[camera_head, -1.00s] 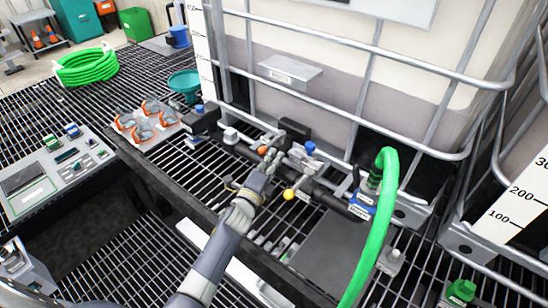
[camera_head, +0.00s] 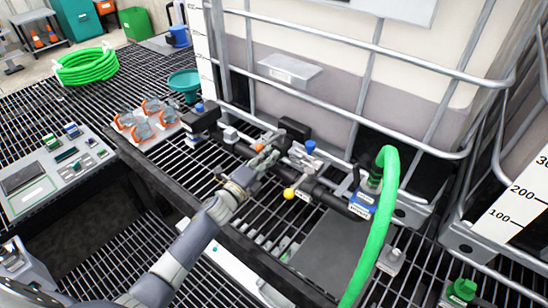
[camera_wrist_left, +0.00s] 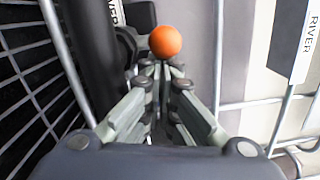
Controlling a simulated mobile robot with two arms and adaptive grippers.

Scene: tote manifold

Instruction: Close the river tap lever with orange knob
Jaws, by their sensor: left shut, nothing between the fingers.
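The orange knob (camera_head: 259,147) of the tap lever shows by the dark pipe manifold (camera_head: 322,194) in front of the big tank. Most of the lever is hidden behind the knob and fingers. My right gripper is not in view.
A yellow knob (camera_head: 289,193) and a blue cap (camera_head: 309,147) are close to my left gripper's right. A green hose (camera_head: 375,235) rises further right. Metal cage bars (camera_head: 340,112) cross the tank (camera_head: 400,90) behind. Orange-rimmed parts (camera_head: 143,122) lie left on the grating.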

